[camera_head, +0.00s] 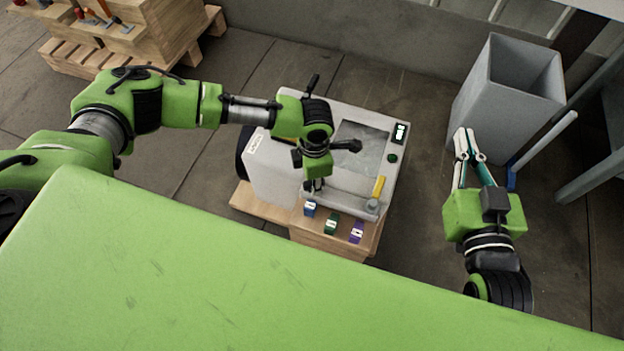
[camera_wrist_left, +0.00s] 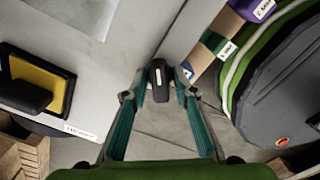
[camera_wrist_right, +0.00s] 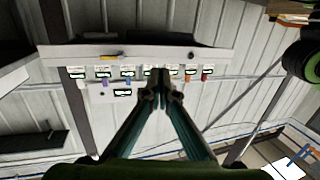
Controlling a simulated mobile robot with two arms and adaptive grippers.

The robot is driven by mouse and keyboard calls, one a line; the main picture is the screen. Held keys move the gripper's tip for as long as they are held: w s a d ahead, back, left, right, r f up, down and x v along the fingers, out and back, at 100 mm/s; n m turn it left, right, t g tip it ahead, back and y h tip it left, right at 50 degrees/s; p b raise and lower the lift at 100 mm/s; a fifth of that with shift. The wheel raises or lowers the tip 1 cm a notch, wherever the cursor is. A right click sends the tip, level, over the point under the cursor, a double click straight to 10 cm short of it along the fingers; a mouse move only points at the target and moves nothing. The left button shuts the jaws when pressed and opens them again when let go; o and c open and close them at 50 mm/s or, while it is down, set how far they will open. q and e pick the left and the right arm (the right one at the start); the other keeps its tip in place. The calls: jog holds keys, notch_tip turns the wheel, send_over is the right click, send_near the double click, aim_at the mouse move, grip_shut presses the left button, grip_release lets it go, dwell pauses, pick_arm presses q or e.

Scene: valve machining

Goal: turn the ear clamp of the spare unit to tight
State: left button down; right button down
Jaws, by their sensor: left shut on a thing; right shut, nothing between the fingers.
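My left gripper (camera_head: 314,186) points down at the machine's front left edge. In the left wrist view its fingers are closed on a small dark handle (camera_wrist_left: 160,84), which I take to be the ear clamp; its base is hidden. A yellow-and-black switch (camera_wrist_left: 38,85) shows at the left there. My right gripper (camera_head: 467,138) is shut and empty, held right of the machine; its closed tips also show in the right wrist view (camera_wrist_right: 160,86).
Blue (camera_head: 310,209), green (camera_head: 331,224) and purple (camera_head: 357,232) labelled pieces sit on the wooden base in front. A tall grey bin (camera_head: 490,110) stands beyond my right gripper. A wooden pallet (camera_head: 80,62) is at the back left. Floor between is clear.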

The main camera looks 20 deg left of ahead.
pick_arm(q)
jog(key=shift+w+d+r+b, duration=0.2)
jog(key=shift+w+d+b, duration=0.15)
jog(key=shift+b, duration=0.15)
jog(key=c, duration=1.9)
grip_release()
jog(key=shift+s, duration=0.1)
pick_arm(e)
jog(key=r+t, duration=0.1)
jog(key=r, duration=0.2)
jog(key=r+t+y, duration=0.1)
jog(key=r, duration=0.1)
jog(key=shift+w+a+t, duration=0.1)
jog(key=shift+a+t, duration=0.15)
jog(key=shift+t, duration=0.05)
pick_arm(q)
jog(key=shift+a+f, duration=0.1)
jog(key=shift+s, duration=0.1)
pick_arm(e)
jog(key=shift+r, duration=0.25)
